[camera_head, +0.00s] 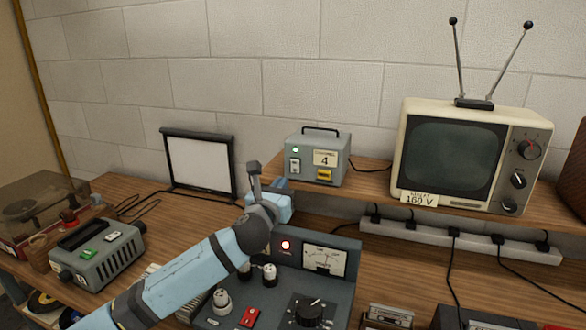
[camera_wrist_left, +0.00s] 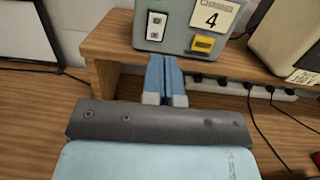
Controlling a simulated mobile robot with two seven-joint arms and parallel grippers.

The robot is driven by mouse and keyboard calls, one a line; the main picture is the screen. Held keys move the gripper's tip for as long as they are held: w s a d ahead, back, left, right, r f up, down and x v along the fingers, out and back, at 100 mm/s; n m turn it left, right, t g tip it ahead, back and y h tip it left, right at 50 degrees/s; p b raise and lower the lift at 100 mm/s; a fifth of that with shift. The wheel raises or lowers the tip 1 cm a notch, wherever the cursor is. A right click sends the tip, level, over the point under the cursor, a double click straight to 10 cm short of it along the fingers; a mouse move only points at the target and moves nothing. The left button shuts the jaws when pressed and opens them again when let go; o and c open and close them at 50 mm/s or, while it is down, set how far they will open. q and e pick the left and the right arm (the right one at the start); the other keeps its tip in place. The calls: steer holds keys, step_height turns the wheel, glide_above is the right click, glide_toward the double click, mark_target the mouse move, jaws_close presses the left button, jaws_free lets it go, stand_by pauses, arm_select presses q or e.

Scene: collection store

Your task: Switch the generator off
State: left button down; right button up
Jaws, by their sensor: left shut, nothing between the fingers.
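A grey box with a handle (camera_head: 332,146), labelled "Channel 4", stands on the raised shelf and may be the generator; no name shows on it. Its green lamp (camera_head: 295,149) is lit. Its white rocker switch (camera_head: 294,165) is on the left of the front, also seen in the left wrist view (camera_wrist_left: 156,25), with a yellow part (camera_wrist_left: 203,44) at lower right. My left gripper (camera_head: 283,183) is shut and empty, just in front of the box, its fingertips (camera_wrist_left: 165,58) pointing at the box's lower front below the switch. Contact cannot be told. My right gripper is not in view.
A dark console (camera_head: 346,282) with a lit red lamp, meter, dial and red switch lies below my left arm. An old television (camera_head: 455,155) labelled 160 V stands right. A small white screen (camera_head: 198,163) stands left.

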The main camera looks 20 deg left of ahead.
mark_target(296, 163)
arm_select(q)
steer(key=w, duration=0.5)
steer(key=w+r, duration=0.1)
steer(key=w, duration=0.2)
steer(key=shift+w+d, duration=0.15)
steer(key=shift+w, duration=0.1)
